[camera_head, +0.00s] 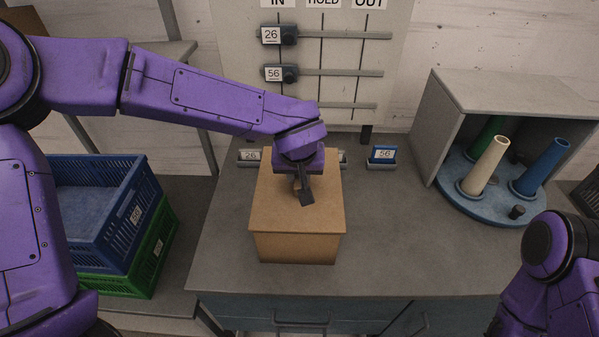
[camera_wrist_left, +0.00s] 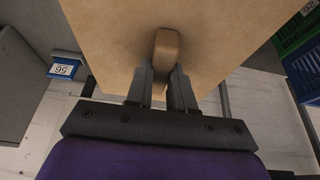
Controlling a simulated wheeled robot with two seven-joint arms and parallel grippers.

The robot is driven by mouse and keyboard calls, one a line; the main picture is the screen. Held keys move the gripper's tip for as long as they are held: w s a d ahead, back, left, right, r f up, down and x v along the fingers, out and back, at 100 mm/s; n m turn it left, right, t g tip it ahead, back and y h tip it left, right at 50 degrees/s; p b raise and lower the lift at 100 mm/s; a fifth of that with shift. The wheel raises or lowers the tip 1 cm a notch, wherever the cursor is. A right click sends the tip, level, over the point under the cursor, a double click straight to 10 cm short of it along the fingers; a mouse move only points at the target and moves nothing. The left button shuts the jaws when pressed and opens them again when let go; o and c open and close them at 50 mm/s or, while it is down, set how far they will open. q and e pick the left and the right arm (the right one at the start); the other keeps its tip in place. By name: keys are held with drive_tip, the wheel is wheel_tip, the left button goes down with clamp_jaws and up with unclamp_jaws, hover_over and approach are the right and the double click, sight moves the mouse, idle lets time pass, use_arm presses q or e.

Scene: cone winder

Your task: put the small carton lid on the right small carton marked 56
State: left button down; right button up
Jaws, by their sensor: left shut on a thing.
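The small carton lid (camera_head: 295,213) is plain brown cardboard with a knob-like handle on top. It shows near the middle of the table in the head view and fills the top of the left wrist view (camera_wrist_left: 215,40). My left gripper (camera_head: 304,190) is over the lid, shut on its handle (camera_wrist_left: 166,52). A brown front face (camera_head: 297,249) shows below the lid's edge; I cannot tell whether lid and carton touch. No 56 mark shows on this face. My right arm shows at the lower right, but its gripper is out of view.
A blue holder marked 56 (camera_head: 383,154) and one marked 26 (camera_head: 250,156) stand behind the carton. A blue crate (camera_head: 107,250) sits on a green crate (camera_head: 150,262) at left. A grey shelf (camera_head: 515,90) with cones stands right. The table between is clear.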

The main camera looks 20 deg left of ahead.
use_arm(q)
drive_tip(key=shift+s+f, duration=0.15)
drive_tip(key=shift+f, duration=0.2)
drive_tip(key=c, duration=1)
unclamp_jaws()
drive_tip(key=shift+f, duration=0.1)
drive_tip(key=shift+r, duration=0.4)
drive_tip(key=v, duration=1.2)
drive_tip(key=shift+r+b, duration=0.15)
drive_tip(key=shift+b, duration=0.15)
